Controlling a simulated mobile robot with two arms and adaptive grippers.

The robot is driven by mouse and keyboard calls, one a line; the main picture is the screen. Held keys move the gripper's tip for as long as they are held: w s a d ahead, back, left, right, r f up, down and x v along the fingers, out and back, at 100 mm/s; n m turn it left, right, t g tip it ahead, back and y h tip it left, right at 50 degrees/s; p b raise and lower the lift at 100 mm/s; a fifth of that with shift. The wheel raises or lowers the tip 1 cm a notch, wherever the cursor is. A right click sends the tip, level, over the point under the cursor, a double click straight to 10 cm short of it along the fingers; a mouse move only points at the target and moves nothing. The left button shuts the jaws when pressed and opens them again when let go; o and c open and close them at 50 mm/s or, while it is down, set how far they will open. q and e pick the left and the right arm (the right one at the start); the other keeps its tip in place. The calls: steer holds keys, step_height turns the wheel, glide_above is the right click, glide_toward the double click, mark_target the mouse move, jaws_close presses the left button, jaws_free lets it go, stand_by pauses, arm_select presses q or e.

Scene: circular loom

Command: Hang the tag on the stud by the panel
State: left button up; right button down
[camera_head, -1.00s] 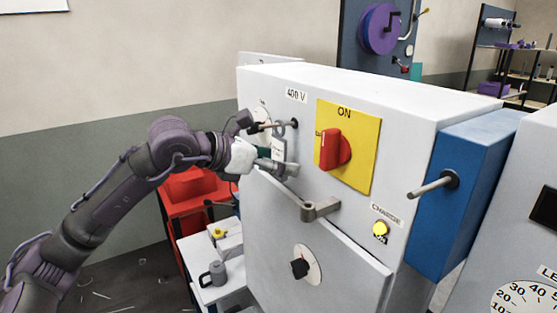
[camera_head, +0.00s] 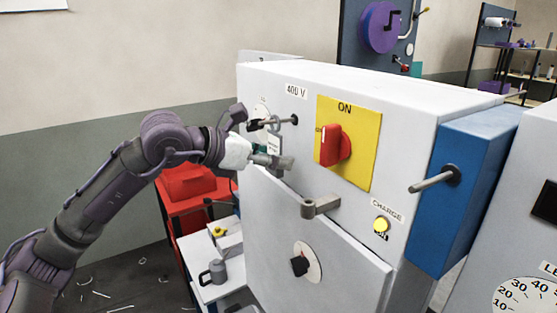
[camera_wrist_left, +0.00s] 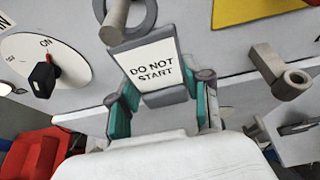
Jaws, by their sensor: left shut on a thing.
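My left gripper (camera_head: 276,160) is shut on a tag in front of the white cabinet. The tag (camera_wrist_left: 152,62) is white with a grey border, reads "DO NOT START", and has a grey ring on top. In the head view the tag (camera_head: 273,143) is partly hidden by the gripper. A grey stud (camera_head: 284,121) sticks out of the cabinet, left of the yellow switch panel (camera_head: 362,165). In the wrist view the stud (camera_wrist_left: 115,22) crosses the ring, which appears to be around it. My right gripper is not in view.
A second stud (camera_head: 432,184) projects from the blue box (camera_head: 470,190) on the right. A grey bracket (camera_head: 320,207) juts out below the switch. A dial with a black knob (camera_wrist_left: 42,75) sits left of the tag. A mug (camera_head: 214,272) stands on a low white table.

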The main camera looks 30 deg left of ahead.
arm_select(q)
steer(key=s+a+b, duration=0.1)
steer(key=s+b, duration=0.1)
steer(key=s, duration=0.1)
steer(key=s+a+b, duration=0.1)
steer(key=b, duration=0.1)
steer(key=shift+s+a+r, duration=0.25)
steer(key=shift+a+r, duration=0.05)
steer(key=shift+r, duration=0.1)
